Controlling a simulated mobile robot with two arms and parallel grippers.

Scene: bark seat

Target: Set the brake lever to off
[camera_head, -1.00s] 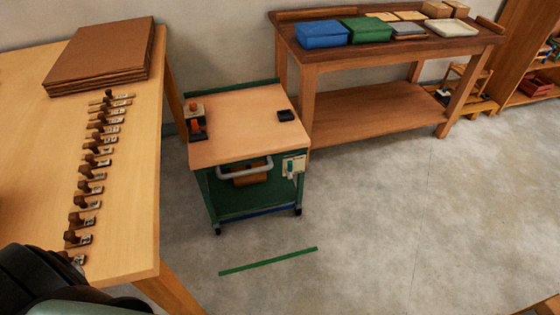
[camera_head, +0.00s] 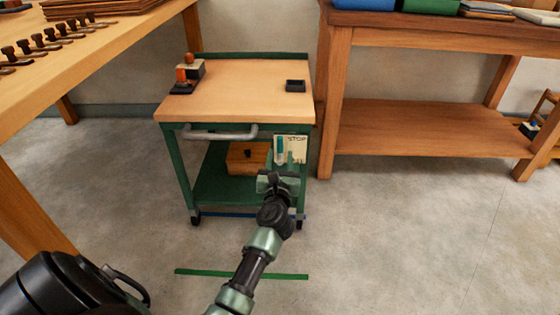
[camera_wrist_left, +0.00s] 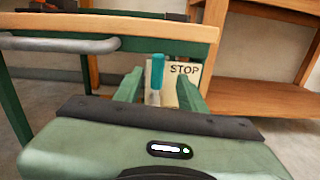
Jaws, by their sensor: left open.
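The brake lever (camera_head: 280,147) is a small teal handle on a white plate (camera_head: 298,147) marked STOP, at the front right of the green cart. The lever stands upright and also shows in the left wrist view (camera_wrist_left: 157,72), with its plate (camera_wrist_left: 185,70) behind. My left gripper (camera_head: 283,167) is in front of the plate. In the left wrist view its open green fingers (camera_wrist_left: 160,88) stand on either side of the lever as seen from there. Contact cannot be told. My right gripper is not in view.
The cart (camera_head: 240,97) has a wooden top, a grey handle (camera_head: 218,132) left of the lever and a wooden box (camera_head: 243,158) below. A workbench (camera_head: 425,130) stands close on the right, a table (camera_head: 95,72) on the left.

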